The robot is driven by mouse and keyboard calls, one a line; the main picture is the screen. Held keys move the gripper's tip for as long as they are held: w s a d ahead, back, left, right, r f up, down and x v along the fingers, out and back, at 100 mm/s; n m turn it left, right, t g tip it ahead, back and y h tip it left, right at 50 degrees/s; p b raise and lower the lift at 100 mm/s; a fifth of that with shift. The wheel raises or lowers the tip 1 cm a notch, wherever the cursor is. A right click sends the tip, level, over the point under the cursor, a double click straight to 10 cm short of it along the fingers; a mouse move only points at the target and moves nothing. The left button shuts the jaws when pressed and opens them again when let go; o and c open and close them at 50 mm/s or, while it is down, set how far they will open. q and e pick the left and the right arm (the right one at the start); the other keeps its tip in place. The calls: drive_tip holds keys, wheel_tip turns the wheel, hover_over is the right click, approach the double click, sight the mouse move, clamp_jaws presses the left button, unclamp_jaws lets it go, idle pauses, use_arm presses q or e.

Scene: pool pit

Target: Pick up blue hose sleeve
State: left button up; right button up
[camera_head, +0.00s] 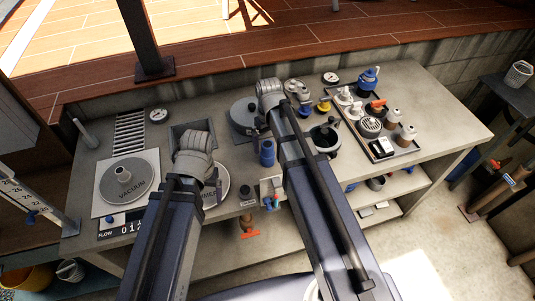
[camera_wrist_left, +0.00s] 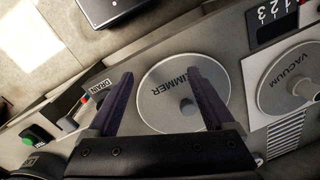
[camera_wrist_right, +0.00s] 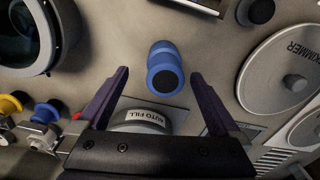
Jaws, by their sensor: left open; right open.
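The blue hose sleeve (camera_head: 267,153) stands upright on the grey bench, between my two arms in the head view. In the right wrist view the sleeve (camera_wrist_right: 164,68) lies ahead of the gap between the fingers, with its dark open end showing. My right gripper (camera_wrist_right: 158,82) is open and empty, apart from the sleeve. My left gripper (camera_wrist_left: 166,82) is open and empty over the round SKIMMER plate (camera_wrist_left: 186,92). In the head view my forearms hide parts of the bench, and the fingers are mostly hidden.
A round AUTO FILL lid (camera_wrist_right: 145,120) is close to the right fingers. The VACUUM plate (camera_head: 126,182) is at the bench's left. A dark tray (camera_head: 408,146) with several fittings is at the right. A black-rimmed pot (camera_head: 325,137) stands beside my right forearm.

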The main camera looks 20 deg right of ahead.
sight(268, 153)
use_arm(q)
wheel_tip(268, 153, down, 5)
drive_tip(key=b, duration=0.5)
drive_tip(key=shift+f, duration=0.1)
use_arm(e)
drive_tip(key=f, duration=0.5)
drive_tip(key=shift+s+a+f, duration=0.15)
drive_tip(key=shift+s+a, duration=0.1)
drive_tip(key=shift+a, duration=0.05)
drive_tip(key=c, duration=1.4)
drive_tip(key=shift+c, duration=0.2)
drive_tip(key=shift+r, duration=0.2)
wheel_tip(268, 153, up, 10)
drive_tip(key=p, duration=1)
use_arm(q)
wheel_tip(268, 153, up, 10)
use_arm(e)
drive_tip(key=shift+f, duration=0.1)
